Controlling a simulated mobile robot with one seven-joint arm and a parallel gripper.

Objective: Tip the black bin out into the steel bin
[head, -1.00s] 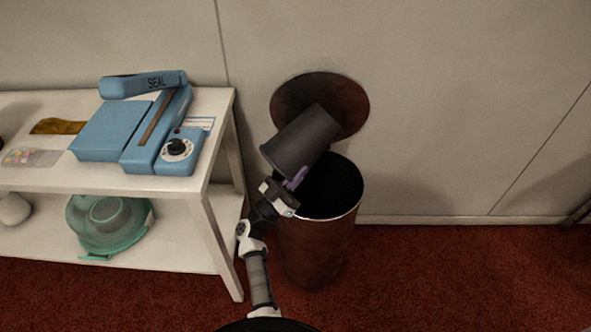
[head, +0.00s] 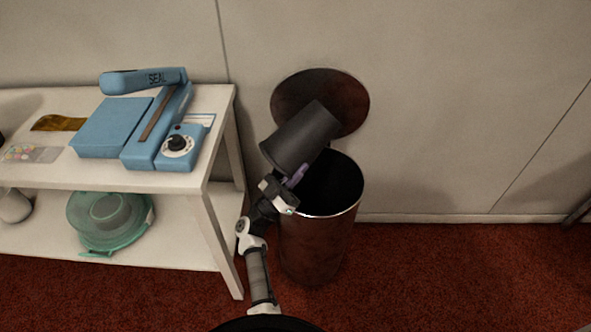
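The black bin (head: 300,138) is held in the air, tilted, over the left and back part of the steel bin's opening. The steel bin (head: 313,246) stands upright on the floor by the wall, with a dark inside and a thin bright rim. My gripper (head: 293,181) is at the lower side of the black bin and seems shut on it. Its fingertips are small and partly hidden. A small purple piece shows by the fingers. The inside of the black bin is hidden.
A round brown lid or disc (head: 352,98) is behind the black bin, against the wall. A white shelf table (head: 222,105) stands at left, close to my arm, with a blue sealer (head: 150,125) on top and a green container (head: 108,220) below. The red carpet (head: 460,275) at right is clear.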

